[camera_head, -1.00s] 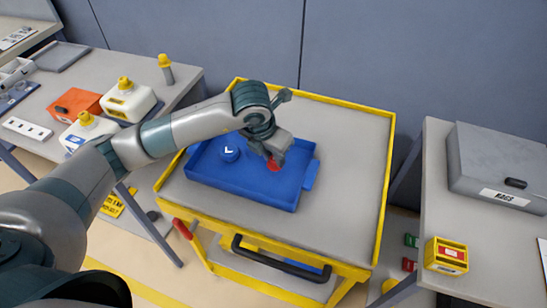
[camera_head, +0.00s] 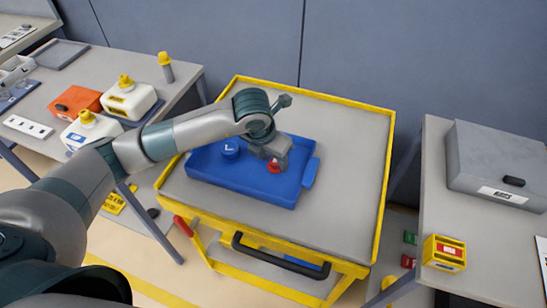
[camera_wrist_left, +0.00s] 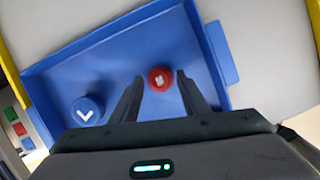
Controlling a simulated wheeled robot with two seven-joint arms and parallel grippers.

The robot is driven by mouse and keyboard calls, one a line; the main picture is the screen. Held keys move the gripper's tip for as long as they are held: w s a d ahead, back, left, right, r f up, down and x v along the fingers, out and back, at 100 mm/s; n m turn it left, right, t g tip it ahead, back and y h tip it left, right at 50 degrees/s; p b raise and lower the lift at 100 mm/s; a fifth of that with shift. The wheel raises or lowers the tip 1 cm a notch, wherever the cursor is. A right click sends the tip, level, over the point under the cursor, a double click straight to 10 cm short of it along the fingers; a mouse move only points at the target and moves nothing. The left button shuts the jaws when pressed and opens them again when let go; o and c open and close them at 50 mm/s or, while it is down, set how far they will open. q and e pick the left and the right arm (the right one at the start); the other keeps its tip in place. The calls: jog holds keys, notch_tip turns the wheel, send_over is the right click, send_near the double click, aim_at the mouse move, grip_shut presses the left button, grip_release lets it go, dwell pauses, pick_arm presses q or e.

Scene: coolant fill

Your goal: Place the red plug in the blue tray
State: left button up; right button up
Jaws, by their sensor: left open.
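The red plug (camera_head: 274,167) is inside the blue tray (camera_head: 243,196), right of the tray's middle. In the left wrist view the red plug (camera_wrist_left: 160,79) shows between the tips of my two fingers, with a pale mark on its top. My left gripper (camera_head: 271,157) is open, pointing down just above the plug. In the left wrist view there is a gap between the fingers and the plug. The blue tray (camera_wrist_left: 60,70) surrounds it. My right gripper is not in view.
A blue round cap (camera_head: 230,148) with a white mark lies in the tray's left part. The tray is on a yellow-edged cart (camera_head: 340,150) with free room on its right. Benches stand left and right; a grey case (camera_head: 495,165) is on the right one.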

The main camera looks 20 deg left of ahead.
pick_arm(q)
jog(key=shift+r, duration=0.1)
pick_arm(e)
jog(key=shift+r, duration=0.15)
pick_arm(q)
jog(key=shift+r, duration=0.15)
jog(key=b+v, duration=0.2)
jog(key=v, duration=0.9)
jog(key=shift+r, duration=0.3)
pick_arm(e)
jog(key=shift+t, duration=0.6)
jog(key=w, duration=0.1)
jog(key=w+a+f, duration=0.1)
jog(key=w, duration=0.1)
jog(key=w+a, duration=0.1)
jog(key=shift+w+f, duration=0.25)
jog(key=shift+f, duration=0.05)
pick_arm(q)
jog(key=shift+s, duration=0.1)
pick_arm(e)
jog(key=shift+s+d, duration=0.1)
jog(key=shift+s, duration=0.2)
